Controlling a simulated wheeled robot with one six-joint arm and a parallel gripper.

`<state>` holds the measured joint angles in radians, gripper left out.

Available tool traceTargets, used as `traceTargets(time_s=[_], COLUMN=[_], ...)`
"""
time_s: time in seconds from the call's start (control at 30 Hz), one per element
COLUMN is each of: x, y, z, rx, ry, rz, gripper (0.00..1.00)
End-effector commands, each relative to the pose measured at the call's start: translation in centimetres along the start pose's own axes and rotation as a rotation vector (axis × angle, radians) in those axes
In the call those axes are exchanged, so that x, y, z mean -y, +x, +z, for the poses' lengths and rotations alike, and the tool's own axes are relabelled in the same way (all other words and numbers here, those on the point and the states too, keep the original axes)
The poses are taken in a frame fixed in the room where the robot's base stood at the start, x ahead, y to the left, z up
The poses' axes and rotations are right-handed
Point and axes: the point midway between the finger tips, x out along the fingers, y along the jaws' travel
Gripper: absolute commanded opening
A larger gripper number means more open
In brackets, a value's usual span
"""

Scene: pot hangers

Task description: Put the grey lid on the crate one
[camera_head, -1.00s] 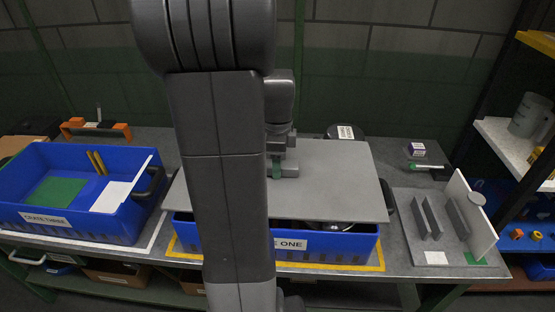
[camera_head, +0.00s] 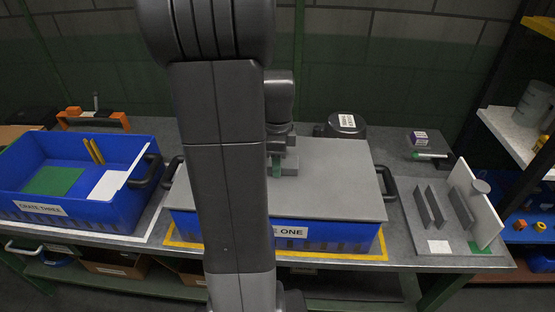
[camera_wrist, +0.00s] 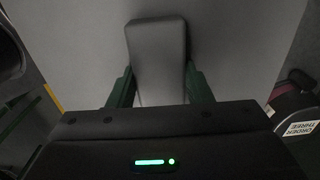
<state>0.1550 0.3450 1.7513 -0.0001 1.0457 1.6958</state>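The grey lid (camera_head: 330,190) is a flat plate with a grey block handle (camera_head: 290,166). It lies level over the blue crate one (camera_head: 330,234), its edges close to the crate's rim, and hides the inside. Whether it touches the rim all around cannot be told, as my arm covers part of the left side. My gripper (camera_head: 275,166) is at the handle near the middle of the lid. In the wrist view the green fingers of my gripper (camera_wrist: 160,88) lie against both sides of the handle (camera_wrist: 158,60), shut on it.
Blue crate three (camera_head: 95,211) stands to the left with its top open. A dark round pot labelled as an order (camera_head: 346,126) stands behind the lid. A grey rack with upright plates (camera_head: 437,208) stands to the right. Black side handles (camera_head: 388,184) stick out from crate one.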

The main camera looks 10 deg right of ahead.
Motion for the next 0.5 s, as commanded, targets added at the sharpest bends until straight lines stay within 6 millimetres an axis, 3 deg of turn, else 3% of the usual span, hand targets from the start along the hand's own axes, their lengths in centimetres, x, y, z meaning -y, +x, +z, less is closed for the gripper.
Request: traceTargets(time_s=[0.03, 0.13, 0.5], x=[0.03, 0.02, 0.05], y=[-0.06, -0.05, -0.59], z=[0.00, 0.00, 0.01], rx=[0.000, 0.000, 0.000], ry=[0.000, 0.000, 0.000], rz=[-0.001, -0.001, -0.002], gripper=[0.53, 0.71, 0.71])
